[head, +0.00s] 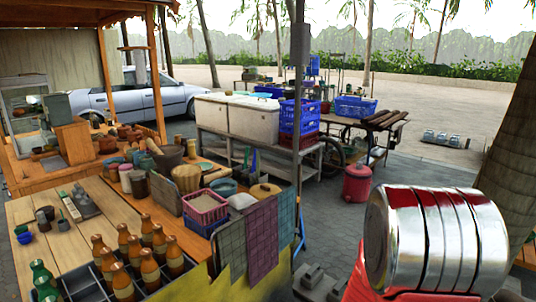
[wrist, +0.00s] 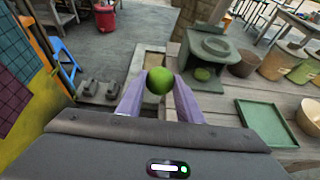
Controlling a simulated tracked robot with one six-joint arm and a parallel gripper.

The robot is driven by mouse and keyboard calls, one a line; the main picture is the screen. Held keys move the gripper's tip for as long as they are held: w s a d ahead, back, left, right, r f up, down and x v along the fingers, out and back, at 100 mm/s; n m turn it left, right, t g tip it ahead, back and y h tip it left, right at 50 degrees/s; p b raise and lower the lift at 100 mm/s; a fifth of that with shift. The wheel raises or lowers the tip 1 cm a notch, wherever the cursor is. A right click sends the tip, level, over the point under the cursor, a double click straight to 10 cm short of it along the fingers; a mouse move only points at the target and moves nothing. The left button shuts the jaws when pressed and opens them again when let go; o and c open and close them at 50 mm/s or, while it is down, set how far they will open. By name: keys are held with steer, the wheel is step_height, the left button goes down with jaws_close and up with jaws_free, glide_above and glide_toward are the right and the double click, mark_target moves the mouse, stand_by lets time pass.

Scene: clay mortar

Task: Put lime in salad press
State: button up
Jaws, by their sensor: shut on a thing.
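The green lime (wrist: 160,80) is held between the two pale fingers of my gripper (wrist: 160,86) in the wrist view. The gripper is shut on it, and it is clear of the surfaces behind it. A dark clay mortar (head: 169,158) with a pestle-like stick stands on the wooden stall in the head view. I cannot pick out a salad press for sure in either view. My gripper and the lime do not show in the head view.
In the wrist view, a grey-green stove-like stand (wrist: 211,55), a green tray (wrist: 266,122) and several bowls sit on boards to the right. A blue stool (wrist: 63,55) stands left. In the head view, orange bottles (head: 122,280) and a pink basket (head: 206,207) crowd the stall.

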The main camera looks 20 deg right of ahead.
steer(key=w+a+r+n+t+y, duration=0.1)
steer(key=w+a+n+t+y, duration=0.1)
steer(key=a, duration=1)
steer(key=w+a+r+n+t+y, duration=0.2)
steer(key=w+a, duration=0.4)
steer(key=a, duration=0.5)
steer(key=w+a+r+n+t+y, duration=0.1)
steer(key=w+a+n+t+y, duration=0.1)
steer(key=a, duration=1)
steer(key=w+n+y, duration=0.1)
steer(key=w+n, duration=0.1)
steer(key=w, duration=0.1)
steer(key=shift+a+r+n+y, duration=0.3)
steer(key=shift+a+r+y, duration=0.05)
steer(key=shift+r+y, duration=0.05)
steer(key=shift+w+a+t, duration=0.1)
steer(key=shift+t, duration=0.2)
